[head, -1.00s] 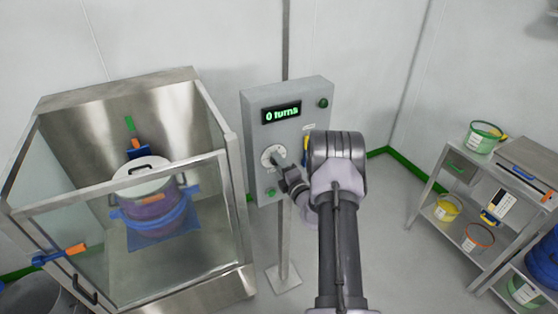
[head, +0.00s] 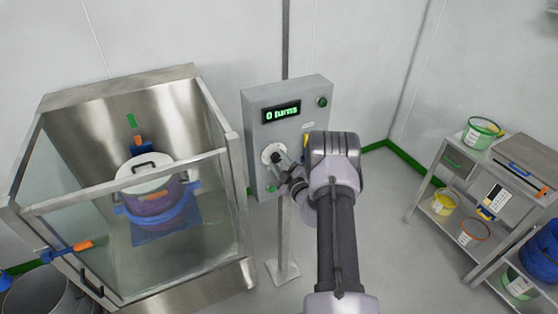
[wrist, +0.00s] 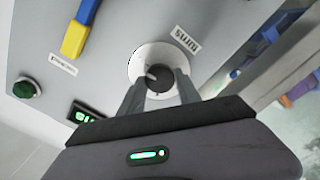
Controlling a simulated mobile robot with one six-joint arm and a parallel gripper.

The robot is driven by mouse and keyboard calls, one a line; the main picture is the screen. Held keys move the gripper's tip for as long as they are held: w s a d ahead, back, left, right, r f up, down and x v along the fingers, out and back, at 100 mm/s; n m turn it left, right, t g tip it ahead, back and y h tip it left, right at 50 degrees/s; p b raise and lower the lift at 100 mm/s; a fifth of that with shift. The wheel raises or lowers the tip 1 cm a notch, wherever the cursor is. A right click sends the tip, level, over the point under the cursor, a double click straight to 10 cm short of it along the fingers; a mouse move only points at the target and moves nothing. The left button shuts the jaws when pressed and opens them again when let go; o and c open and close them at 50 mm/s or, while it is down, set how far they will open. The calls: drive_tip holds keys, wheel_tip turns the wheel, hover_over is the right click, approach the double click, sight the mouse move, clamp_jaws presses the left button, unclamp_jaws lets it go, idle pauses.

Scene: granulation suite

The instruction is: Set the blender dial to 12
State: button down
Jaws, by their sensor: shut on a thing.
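The grey control box (head: 262,140) stands on a post right of the blender enclosure. Its display (head: 281,112) reads "0 turns". The dial is a dark knob on a white round plate (head: 271,151) on the box's front; my gripper partly covers it in the head view. In the wrist view the knob (wrist: 160,77) sits between the fingertips, on its white plate (wrist: 140,56) beside a "TURNS" label. My gripper (wrist: 161,88) is shut on the knob; it also shows in the head view (head: 281,161).
A green button (head: 322,101) is at the box's upper right and another (head: 271,188) below the dial. A yellow and blue handle (wrist: 79,28) sits near the dial. The glass-fronted enclosure (head: 140,190) is left; a shelf cart (head: 470,190) with tubs is right.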

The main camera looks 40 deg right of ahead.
drive_tip(key=shift+m, duration=0.7)
drive_tip(key=c, duration=0.9)
unclamp_jaws()
drive_tip(key=shift+o, duration=0.2)
drive_tip(key=shift+s, duration=0.1)
drive_tip(key=v, duration=1.7)
drive_tip(key=shift+a, duration=0.15)
drive_tip(key=shift+s, duration=0.1)
